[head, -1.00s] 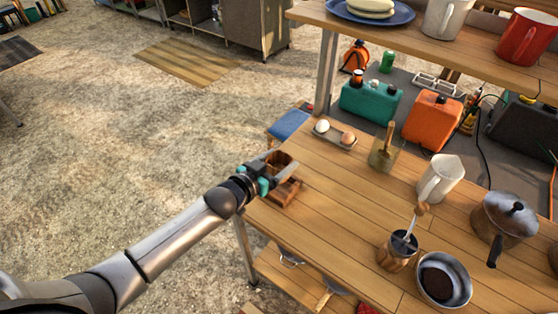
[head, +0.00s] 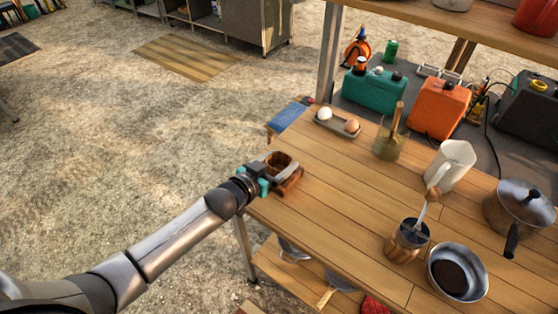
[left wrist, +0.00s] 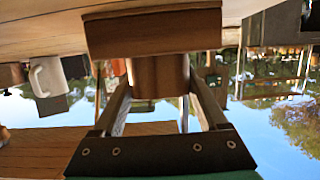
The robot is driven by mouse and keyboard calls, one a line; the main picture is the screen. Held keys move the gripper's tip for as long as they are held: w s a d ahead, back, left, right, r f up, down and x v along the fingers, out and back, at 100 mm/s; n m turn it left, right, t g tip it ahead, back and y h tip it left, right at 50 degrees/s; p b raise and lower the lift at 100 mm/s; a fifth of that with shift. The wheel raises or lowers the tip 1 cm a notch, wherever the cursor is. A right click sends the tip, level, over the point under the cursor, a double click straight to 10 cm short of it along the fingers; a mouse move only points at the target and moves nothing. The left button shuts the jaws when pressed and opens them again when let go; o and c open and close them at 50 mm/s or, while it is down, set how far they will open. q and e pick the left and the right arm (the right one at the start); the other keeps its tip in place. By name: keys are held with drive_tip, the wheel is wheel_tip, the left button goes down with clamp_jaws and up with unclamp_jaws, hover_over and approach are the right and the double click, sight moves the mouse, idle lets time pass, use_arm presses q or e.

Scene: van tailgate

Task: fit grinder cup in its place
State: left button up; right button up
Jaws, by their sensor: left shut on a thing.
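The grinder cup (head: 279,160) is a small brown cup, held upright between the fingers of my left gripper (head: 274,168) at the table's near left corner. A wooden block (head: 292,184) lies on the table directly under the cup. In the left wrist view, which is upside down, the cup (left wrist: 158,76) is between both fingers and its bottom meets or nearly meets the block (left wrist: 152,34). I cannot tell whether it sits in the block; the contact is hidden. My right gripper is not in view.
The table right of the block is clear.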

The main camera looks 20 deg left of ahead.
use_arm(q)
drive_tip(key=shift+f, duration=0.3)
drive_tip(key=o, duration=1.3)
drive_tip(key=p+v, duration=0.3)
drive_tip(key=v, duration=1.2)
